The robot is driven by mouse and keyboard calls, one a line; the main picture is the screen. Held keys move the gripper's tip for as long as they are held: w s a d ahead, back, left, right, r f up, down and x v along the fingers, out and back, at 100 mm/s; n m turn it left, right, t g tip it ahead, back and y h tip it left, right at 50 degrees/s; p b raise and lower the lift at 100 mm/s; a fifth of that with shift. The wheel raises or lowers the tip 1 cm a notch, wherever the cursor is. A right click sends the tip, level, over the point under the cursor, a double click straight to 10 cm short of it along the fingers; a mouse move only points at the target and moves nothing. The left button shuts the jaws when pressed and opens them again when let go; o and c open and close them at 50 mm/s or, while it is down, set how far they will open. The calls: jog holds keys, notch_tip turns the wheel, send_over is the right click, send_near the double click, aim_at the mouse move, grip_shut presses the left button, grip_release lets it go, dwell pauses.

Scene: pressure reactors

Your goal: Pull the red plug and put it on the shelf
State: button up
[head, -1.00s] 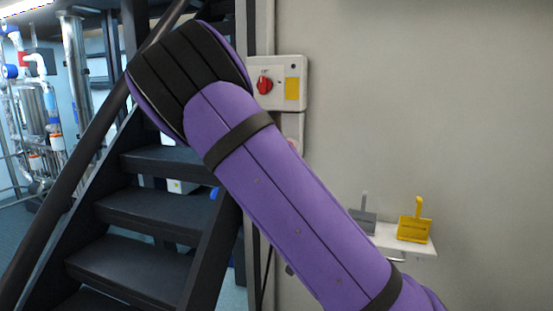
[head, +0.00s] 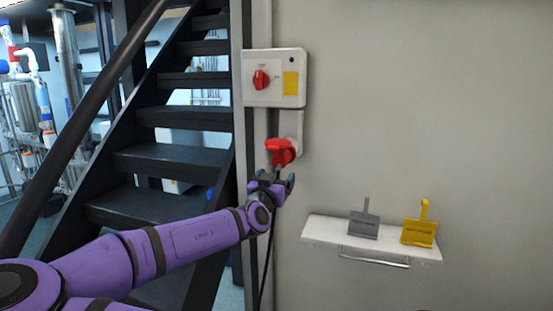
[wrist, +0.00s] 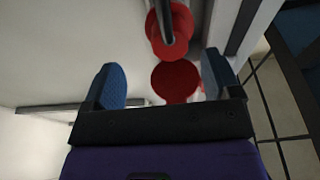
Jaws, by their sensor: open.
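The red plug (head: 281,151) sits in the socket below a white switch box on the wall. In the wrist view a red round part (wrist: 175,82) lies between the fingertips, with another red piece just beyond it. My gripper (head: 273,184) is just below the plug with its jaws open. Its two blue fingertips (wrist: 166,80) stand apart, on either side of the nearer red part. I cannot tell whether they touch it. The white shelf (head: 320,230) is on the wall at the lower right.
The white switch box (head: 275,77) with a red knob is above the plug. A grey holder (head: 364,224) and a yellow holder (head: 419,230) stand on the shelf; its left end is bare. Dark stairs (head: 150,158) with a handrail are on the left.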

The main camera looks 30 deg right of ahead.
aim_at(279, 163)
jog(key=shift+w+a+r+t, duration=0.25)
jog(key=shift+a+r+t, duration=0.05)
jog(key=shift+a+r, duration=0.2)
jog(key=shift+d, duration=0.1)
jog(key=shift+x, duration=4.45)
jog(key=c, duration=1.2)
jog(key=shift+v, duration=2.95)
